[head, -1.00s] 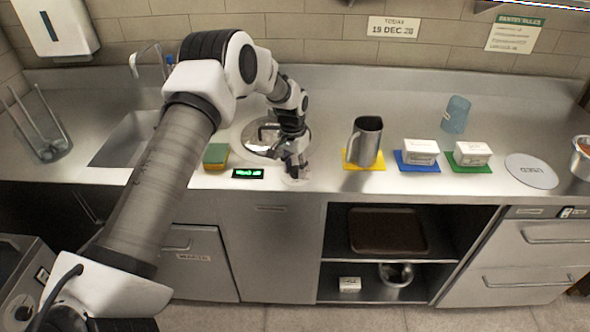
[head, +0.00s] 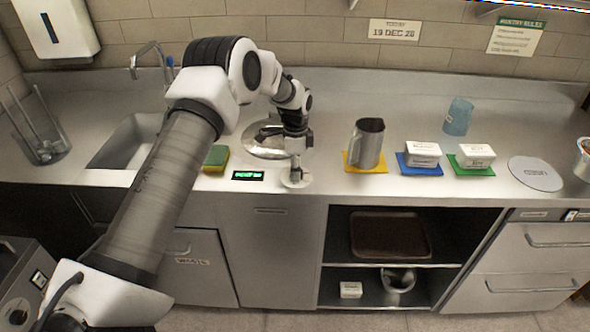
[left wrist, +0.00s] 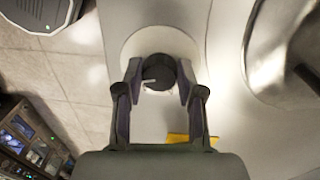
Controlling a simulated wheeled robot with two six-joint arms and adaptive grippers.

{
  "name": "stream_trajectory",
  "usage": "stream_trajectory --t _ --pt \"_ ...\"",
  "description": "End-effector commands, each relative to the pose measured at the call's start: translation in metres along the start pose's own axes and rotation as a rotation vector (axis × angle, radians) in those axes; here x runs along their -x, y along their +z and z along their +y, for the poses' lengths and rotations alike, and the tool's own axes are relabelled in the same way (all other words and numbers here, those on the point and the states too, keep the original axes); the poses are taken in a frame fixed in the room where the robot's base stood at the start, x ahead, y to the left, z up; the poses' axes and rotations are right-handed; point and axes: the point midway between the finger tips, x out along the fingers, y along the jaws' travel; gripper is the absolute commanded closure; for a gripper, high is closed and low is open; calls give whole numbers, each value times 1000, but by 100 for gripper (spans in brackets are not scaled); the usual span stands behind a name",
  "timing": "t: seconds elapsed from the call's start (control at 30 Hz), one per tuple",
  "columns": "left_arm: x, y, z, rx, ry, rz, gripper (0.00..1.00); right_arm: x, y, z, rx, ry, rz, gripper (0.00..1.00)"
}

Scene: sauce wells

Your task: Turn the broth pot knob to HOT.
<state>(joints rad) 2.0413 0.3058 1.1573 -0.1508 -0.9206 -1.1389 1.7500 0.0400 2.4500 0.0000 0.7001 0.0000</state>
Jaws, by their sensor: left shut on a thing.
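The broth pot knob is a small black dial (left wrist: 158,72) on a pale round plate, seen in the left wrist view with a light pointer mark on it. In the head view the plate (head: 295,181) lies near the counter's front edge. My left gripper (left wrist: 158,80) has its two fingers on either side of the dial and is shut on it. In the head view my left gripper (head: 296,172) points straight down and hides the dial. The metal pot lid (head: 262,142) is behind it, partly hidden by my arm. A green-lit display (head: 248,176) is left of the knob; its text is too small to read.
A metal pitcher (head: 367,146) stands on a yellow mat to the right. White boxes (head: 423,154) sit on blue and green mats farther right. A green and yellow sponge (head: 216,157) lies left of the display. The sink (head: 125,140) is at the left.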

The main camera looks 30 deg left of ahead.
Motion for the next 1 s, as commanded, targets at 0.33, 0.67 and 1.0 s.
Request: stream_trajectory --t 0.33,0.67,1.0 --pt "-4 0 2 -208 10 -13 97 -3 0 0 0 0 0 65" --pt "-4 0 2 -270 10 -16 97 -3 0 0 0 0 0 65" --pt "-4 0 2 -271 10 -16 59 -3 0 0 0 0 0 65"
